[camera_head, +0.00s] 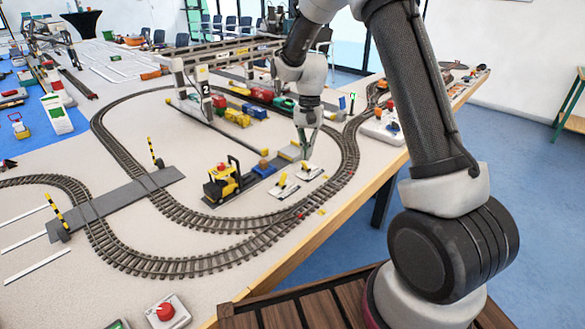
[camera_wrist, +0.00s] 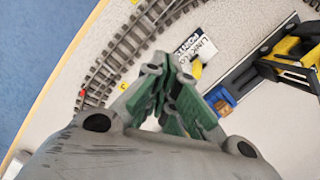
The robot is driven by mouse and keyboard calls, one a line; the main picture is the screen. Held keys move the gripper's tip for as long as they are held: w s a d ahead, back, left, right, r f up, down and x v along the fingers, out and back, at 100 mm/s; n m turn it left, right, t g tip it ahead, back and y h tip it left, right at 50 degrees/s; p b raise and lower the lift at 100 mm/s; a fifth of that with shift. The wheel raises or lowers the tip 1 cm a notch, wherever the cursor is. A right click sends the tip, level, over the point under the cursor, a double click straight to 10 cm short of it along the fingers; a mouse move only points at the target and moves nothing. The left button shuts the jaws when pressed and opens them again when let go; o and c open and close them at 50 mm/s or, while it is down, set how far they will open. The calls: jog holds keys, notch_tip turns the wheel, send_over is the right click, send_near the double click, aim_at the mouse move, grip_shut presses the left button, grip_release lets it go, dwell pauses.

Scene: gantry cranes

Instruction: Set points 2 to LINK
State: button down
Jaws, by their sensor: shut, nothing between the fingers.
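The green-padded fingers (camera_wrist: 172,84) are shut and empty there. The plate numbers are unreadable, and my fingers hide what lies under them.
The grey gantry crane (camera_head: 190,65) rises behind. Curved track (camera_head: 345,165) runs along the right, near the table edge. A red button (camera_head: 165,311) sits at the front.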

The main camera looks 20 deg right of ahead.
aim_at(283, 179)
jog(key=w+a+m+t, duration=0.1)
jog(key=w+m, duration=0.4)
jog(key=w, duration=0.1)
jog(key=shift+a+r+m+y, duration=0.3)
jog(key=shift+a+r, duration=0.05)
jog(key=shift+r, duration=0.05)
jog(key=f, duration=0.6)
jog(key=a+f, duration=0.1)
jog(key=f, duration=0.3)
jog(key=shift+s+a, duration=0.1)
jog(key=shift+s, duration=0.25)
